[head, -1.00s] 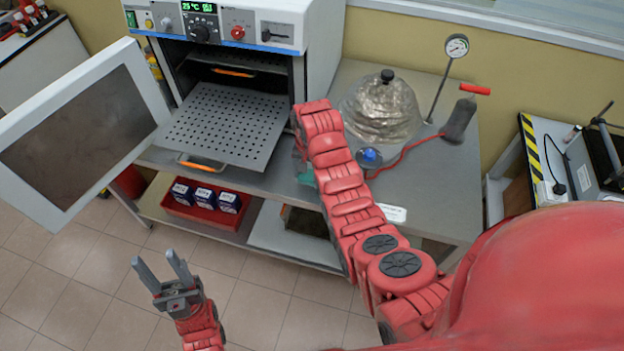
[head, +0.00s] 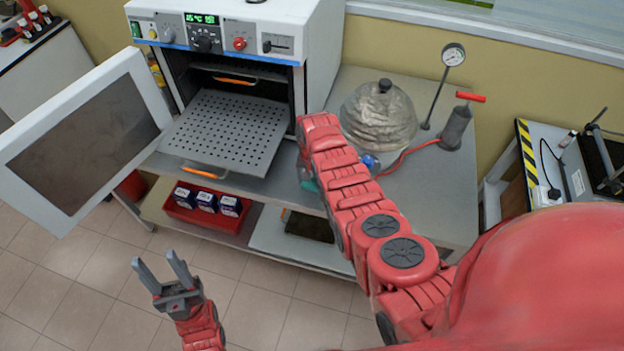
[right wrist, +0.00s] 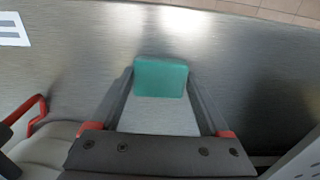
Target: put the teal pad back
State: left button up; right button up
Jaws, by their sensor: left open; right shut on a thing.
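The teal pad (right wrist: 160,78) is between the two fingers of my right gripper (right wrist: 160,82) in the right wrist view, and the gripper is shut on it. The grey metal bench top (right wrist: 75,70) lies below it; I cannot tell whether the pad touches it. In the head view only a sliver of the pad (head: 311,185) shows, near the front edge of the bench; my right arm hides the rest and the gripper's fingers. My left gripper (head: 155,262) is open and empty over the floor at the lower left.
An oven (head: 235,50) stands with its door (head: 85,145) open and a perforated shelf (head: 228,130) pulled out. A dome (head: 378,120), a gauge (head: 453,55) and a hand pump (head: 457,128) stand at the bench's right. A red box (head: 205,215) sits on the lower shelf.

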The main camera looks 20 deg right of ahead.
jog(key=shift+f, duration=0.15)
jog(key=o, duration=1)
jog(key=shift+o, duration=0.2)
